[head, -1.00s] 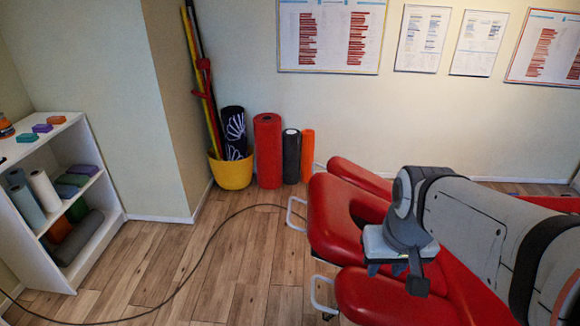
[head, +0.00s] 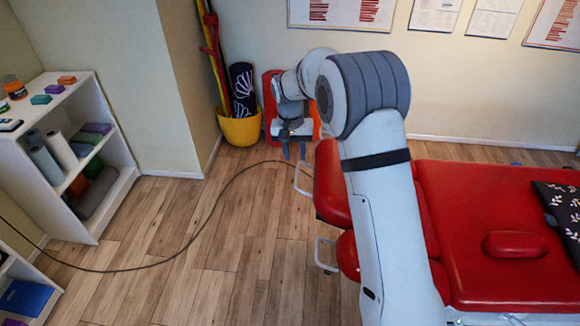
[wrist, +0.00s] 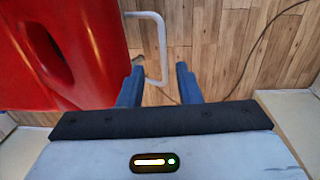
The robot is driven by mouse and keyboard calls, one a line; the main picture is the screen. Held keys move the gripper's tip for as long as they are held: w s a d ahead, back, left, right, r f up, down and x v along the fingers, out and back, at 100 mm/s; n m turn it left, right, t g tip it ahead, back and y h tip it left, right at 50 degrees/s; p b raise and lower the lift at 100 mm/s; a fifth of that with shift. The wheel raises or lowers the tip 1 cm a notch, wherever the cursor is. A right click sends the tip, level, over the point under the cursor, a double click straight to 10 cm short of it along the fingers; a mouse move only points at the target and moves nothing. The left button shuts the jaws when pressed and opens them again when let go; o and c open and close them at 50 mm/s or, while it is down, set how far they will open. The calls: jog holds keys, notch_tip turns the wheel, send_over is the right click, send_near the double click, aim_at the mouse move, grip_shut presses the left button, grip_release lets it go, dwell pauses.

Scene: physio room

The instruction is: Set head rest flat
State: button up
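The red head rest (head: 330,185) is at the left end of the red treatment table (head: 480,270). My arm hides much of it in the head view, so I cannot tell its tilt. Its face hole shows at the left of the wrist view (wrist: 45,45). A pale metal handle (head: 300,180) sticks out from its end. In the wrist view this handle (wrist: 162,45) shows between and beyond my fingertips; I see no contact. My gripper (head: 294,152) is open and empty, pointing down near the handle; its two blue fingers are apart in the wrist view (wrist: 160,70).
A second metal handle (head: 320,255) is at the table's near side. A red cushion (head: 515,244) and a dark patterned cloth (head: 562,210) lie on the table. A white shelf (head: 105,190) stands left. A black cable (head: 170,258) crosses the otherwise open wooden floor.

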aim_at(296, 177)
notch_tip(296, 177, down, 8)
jog(key=shift+w+d+f+p, duration=0.1)
jog(key=shift+w+d+p, duration=0.05)
jog(key=shift+p, duration=0.55)
jog(key=shift+c, duration=0.3)
grip_shut()
